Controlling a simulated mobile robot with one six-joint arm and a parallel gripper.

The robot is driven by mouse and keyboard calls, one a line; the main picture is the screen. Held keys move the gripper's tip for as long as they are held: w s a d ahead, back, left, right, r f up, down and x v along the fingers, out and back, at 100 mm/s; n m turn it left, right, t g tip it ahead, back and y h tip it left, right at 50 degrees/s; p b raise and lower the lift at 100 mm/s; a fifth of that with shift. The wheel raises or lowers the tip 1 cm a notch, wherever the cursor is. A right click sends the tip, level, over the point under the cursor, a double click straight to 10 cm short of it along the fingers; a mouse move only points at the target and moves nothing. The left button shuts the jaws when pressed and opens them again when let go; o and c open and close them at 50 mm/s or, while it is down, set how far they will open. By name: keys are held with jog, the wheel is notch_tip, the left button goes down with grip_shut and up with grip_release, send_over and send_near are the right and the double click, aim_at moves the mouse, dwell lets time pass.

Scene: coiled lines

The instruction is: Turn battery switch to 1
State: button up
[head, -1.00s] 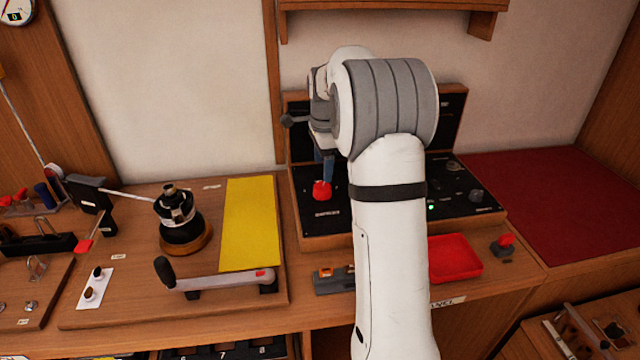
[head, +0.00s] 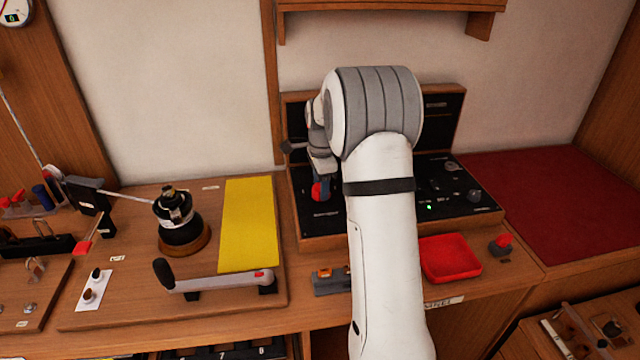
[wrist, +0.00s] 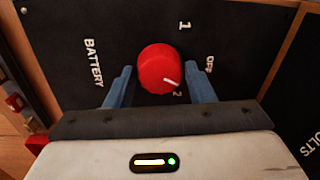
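The battery switch is a round red knob (wrist: 158,68) on a black panel marked BATTERY, with 1, OFF and 2 around it. Its white pointer line aims at the lower right of the wrist view, between OFF and 2. My gripper (wrist: 160,70) is open, with one blue finger on each side of the knob and a gap visible on both sides. In the head view the knob (head: 317,192) is partly hidden by my gripper (head: 324,184), which is down at the panel.
The black panel (head: 440,215) carries more knobs and a green light to the right of my arm. A red tray (head: 450,259) and a small red-topped switch (head: 501,244) are in front. A winch (head: 180,225) and its handle (head: 215,281) stand on the left board.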

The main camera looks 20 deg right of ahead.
jog(key=c, duration=0.6)
jog(key=shift+n, duration=0.3)
jog(key=n, duration=0.6)
jog(key=shift+r, duration=0.1)
jog(key=n, duration=0.5)
jog(key=shift+d+n+y+p, duration=0.1)
jog(key=shift+n+y+p, duration=0.2)
jog(key=shift+n+p, duration=0.1)
jog(key=n, duration=0.4)
jog(key=shift+w+n, duration=0.1)
jog(key=shift+n, duration=0.3)
jog(key=o, duration=1)
jog(key=shift+g, duration=0.3)
